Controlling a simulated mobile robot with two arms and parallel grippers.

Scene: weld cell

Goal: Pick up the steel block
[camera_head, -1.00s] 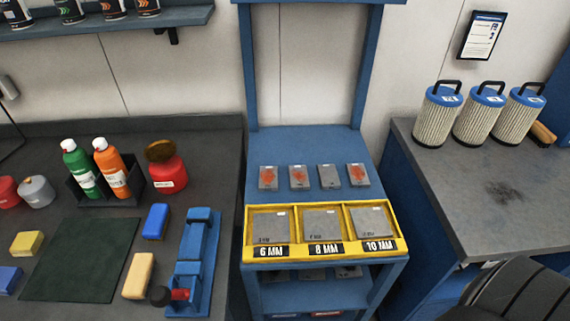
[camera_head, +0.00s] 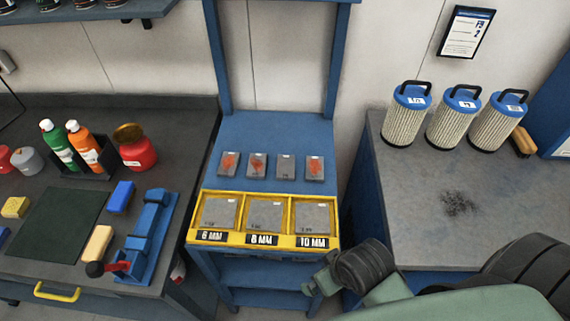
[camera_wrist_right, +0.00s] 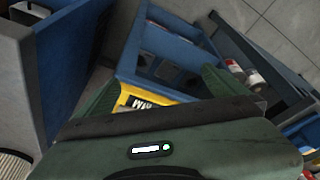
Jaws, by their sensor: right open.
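Grey metal pieces are on the blue stand, and I cannot tell which one is the steel block. Several small grey blocks (camera_head: 286,167) lie in a row at its back, most with red-orange marks. In front, a yellow tray (camera_head: 330,228) holds flat grey plates (camera_head: 266,214) in compartments labelled 6 MM, 8 MM and 10 MM. My right gripper (camera_head: 322,283) is low at the stand's front right, apart from the pieces. In the right wrist view my right gripper (camera_wrist_right: 160,88) is open and empty, with the tray's yellow edge behind it. My left gripper is not in view.
The left bench holds bottles in a black holder (camera_head: 98,160), a green mat (camera_head: 55,228), coloured blocks and a blue clamp fixture (camera_head: 150,235). The right bench (camera_head: 400,210) carries several blue-topped filters (camera_head: 457,118). The stand's uprights rise behind the blocks.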

